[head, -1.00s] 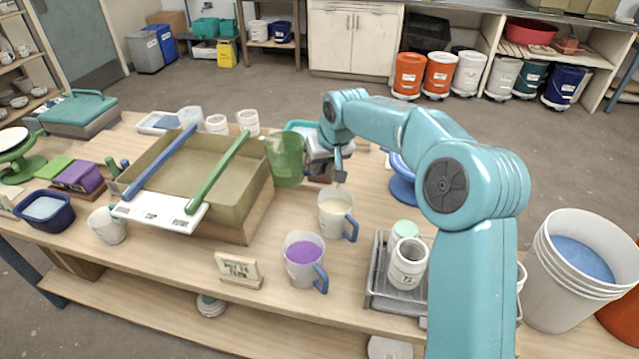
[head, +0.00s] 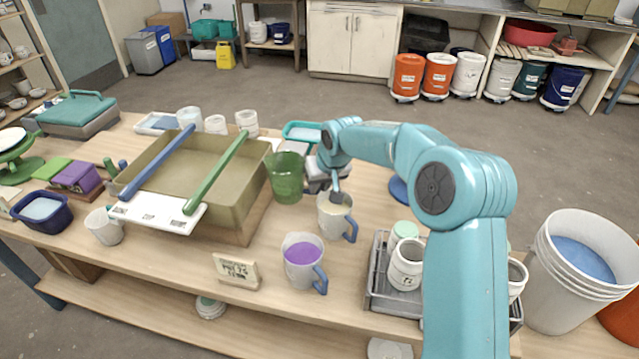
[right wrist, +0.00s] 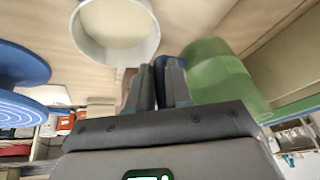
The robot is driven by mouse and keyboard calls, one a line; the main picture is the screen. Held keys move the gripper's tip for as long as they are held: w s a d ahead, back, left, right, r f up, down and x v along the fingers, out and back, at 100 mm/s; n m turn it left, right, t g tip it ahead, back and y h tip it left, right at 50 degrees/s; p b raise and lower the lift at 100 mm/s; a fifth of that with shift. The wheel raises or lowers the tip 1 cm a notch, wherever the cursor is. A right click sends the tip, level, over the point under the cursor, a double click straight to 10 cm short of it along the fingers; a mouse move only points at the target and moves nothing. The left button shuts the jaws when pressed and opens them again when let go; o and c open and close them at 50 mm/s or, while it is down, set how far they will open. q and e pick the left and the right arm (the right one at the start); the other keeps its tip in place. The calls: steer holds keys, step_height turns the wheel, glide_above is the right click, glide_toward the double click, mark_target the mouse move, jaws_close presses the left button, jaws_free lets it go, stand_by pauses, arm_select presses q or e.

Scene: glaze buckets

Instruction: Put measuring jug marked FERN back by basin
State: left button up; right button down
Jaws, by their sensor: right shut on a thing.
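A green jug (head: 287,180) is close to the right side of the olive basin (head: 240,208). I cannot read a FERN mark on it. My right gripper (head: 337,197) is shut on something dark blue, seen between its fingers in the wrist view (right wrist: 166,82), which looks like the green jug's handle. The green jug (right wrist: 215,75) is right beside the fingers there. I cannot tell whether its base touches the table. A white jug with cream liquid (head: 331,222) stands just in front of the gripper; it also shows in the wrist view (right wrist: 117,28). My left gripper is not in view.
A white jug with purple liquid (head: 302,265) stands near the front edge, beside a small sign (head: 237,270). A grey rack with jars (head: 378,285) stands right of it. A blue and a green bar lie across the basin. Table between basin and purple jug is clear.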

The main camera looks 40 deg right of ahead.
steer(key=shift+w+f, duration=0.1)
steer(key=shift+f, duration=0.2)
steer(key=c, duration=1.3)
jaws_free()
steer(key=shift+o, duration=1.2)
steer(key=shift+r, duration=0.1)
steer(key=shift+r, duration=0.15)
steer(key=v, duration=1.2)
steer(key=shift+r, duration=0.4)
